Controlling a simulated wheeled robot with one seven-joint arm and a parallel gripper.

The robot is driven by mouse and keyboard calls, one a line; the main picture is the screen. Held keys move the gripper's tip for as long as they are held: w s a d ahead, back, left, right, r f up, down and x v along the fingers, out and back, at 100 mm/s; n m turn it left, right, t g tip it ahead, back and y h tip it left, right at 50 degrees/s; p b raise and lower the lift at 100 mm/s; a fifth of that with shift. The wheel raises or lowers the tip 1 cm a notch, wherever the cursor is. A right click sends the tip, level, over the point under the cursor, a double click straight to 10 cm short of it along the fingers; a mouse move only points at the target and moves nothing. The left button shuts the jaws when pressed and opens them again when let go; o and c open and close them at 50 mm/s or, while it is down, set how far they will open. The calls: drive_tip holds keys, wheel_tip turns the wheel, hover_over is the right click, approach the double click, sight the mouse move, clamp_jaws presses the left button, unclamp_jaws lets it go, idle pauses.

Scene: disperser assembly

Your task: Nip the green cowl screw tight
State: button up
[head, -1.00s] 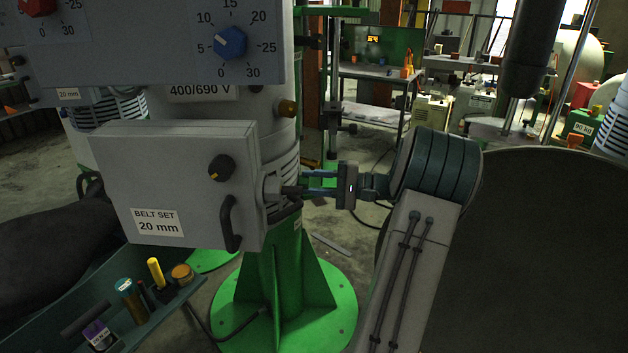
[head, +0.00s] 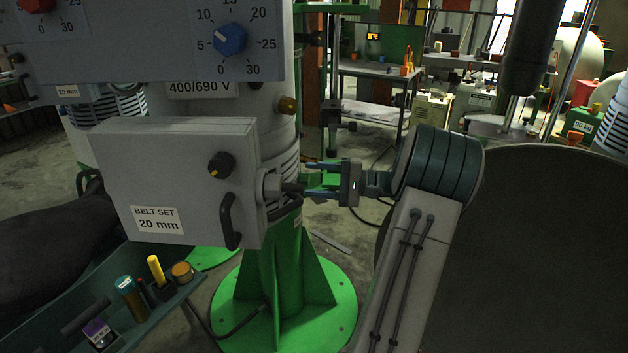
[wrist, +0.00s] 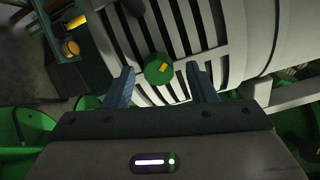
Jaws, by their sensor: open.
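The green cowl screw (wrist: 158,69) is a round green knob with a yellow mark on its face, set in the slatted grey cowl (wrist: 205,28) in the wrist view. My gripper (wrist: 160,72) is open, with one blue finger on each side of the screw and a visible gap to it on both sides. I cannot tell how deep the fingertips reach past it. In the head view my gripper (head: 308,179) points left at the slatted part of the motor housing (head: 284,172). The screw does not show there.
A grey box labelled "BELT SET 20 mm" (head: 170,185) with a black handle stands close left of my gripper. A green ribbed pedestal (head: 280,270) is below. A tray (head: 165,310) with bottles and tools lies at lower left.

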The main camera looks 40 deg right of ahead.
drive_tip(key=b+v, duration=0.2)
drive_tip(key=v, duration=1.1)
drive_tip(key=shift+b, duration=0.3)
